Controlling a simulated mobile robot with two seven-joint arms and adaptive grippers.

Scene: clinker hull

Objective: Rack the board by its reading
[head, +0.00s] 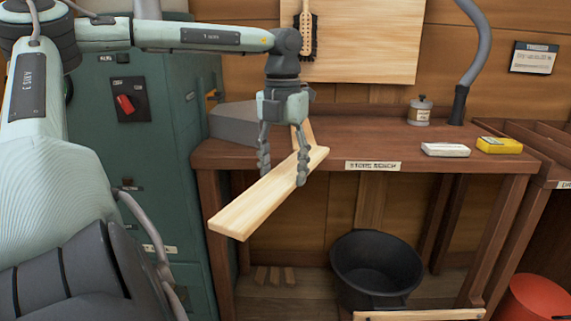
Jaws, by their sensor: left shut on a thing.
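A pale wooden board (255,201) hangs tilted in front of the bench, its near end low and to the left. My left gripper (284,170) points down and is shut on the board near its far, upper end, with a finger on either side. A strip of similar pale wood shows behind the fingers; I cannot tell whether it belongs to the board. No reading is legible on the board. My right gripper is not in view.
The wooden bench (334,149), labelled "STORE BENCH", holds a grey block (235,122), a small tin (420,110), a white box (445,150) and a yellow box (499,145). A green cabinet (150,170) stands left. A black tub (376,268) sits below. Dividers (520,145) show at right.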

